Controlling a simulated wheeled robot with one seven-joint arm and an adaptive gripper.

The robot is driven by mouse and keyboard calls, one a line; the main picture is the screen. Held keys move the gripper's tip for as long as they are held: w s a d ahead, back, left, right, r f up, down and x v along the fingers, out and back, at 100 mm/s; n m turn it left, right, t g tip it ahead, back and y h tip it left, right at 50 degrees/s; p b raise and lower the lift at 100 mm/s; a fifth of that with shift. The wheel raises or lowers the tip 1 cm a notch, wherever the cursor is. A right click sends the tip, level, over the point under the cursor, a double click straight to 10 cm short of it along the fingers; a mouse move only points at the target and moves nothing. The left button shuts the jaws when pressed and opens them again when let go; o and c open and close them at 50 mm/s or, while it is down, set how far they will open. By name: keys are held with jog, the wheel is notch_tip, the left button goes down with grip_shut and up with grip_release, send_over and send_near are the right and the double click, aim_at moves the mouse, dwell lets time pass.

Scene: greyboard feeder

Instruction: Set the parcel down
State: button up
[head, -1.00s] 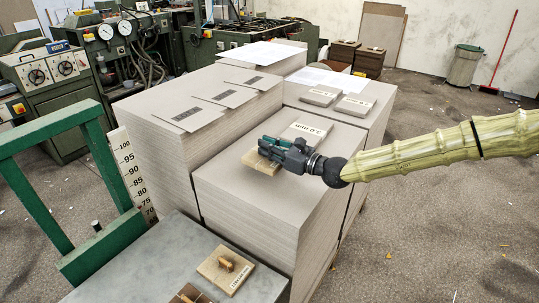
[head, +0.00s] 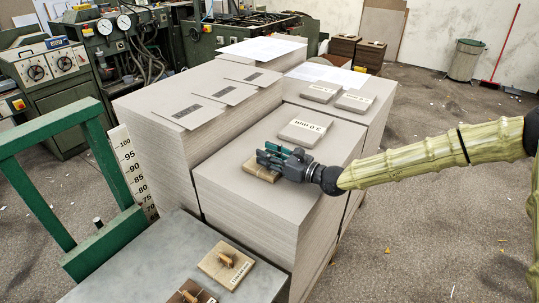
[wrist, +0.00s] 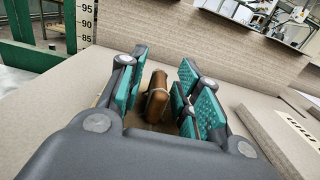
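The parcel, a flat tan block (head: 257,171) with a brown knob (wrist: 157,96), lies under my gripper on the front greyboard stack (head: 235,190). In the head view my gripper (head: 272,155) covers much of it. In the wrist view my gripper (wrist: 162,90) has its teal-padded fingers apart on either side of the knob.
A labelled grey block (head: 305,127) lies close behind the gripper on the same stack. Two similar blocks (head: 354,102) lie farther back. A higher stack (head: 165,140) rises on the left. A grey table (head: 130,270) with knobbed blocks (head: 226,263) stands in front. The stack top's front right is clear.

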jog(key=shift+d+r, duration=0.1)
jog(key=shift+r, duration=0.15)
jog(key=shift+s+d+f, duration=0.15)
jog(key=shift+s+d, duration=0.05)
jog(key=shift+d, duration=0.1)
jog(key=b+v, duration=0.2)
jog(key=v, duration=0.9)
jog(key=shift+s+b, duration=0.1)
jog(key=shift+b, duration=0.3)
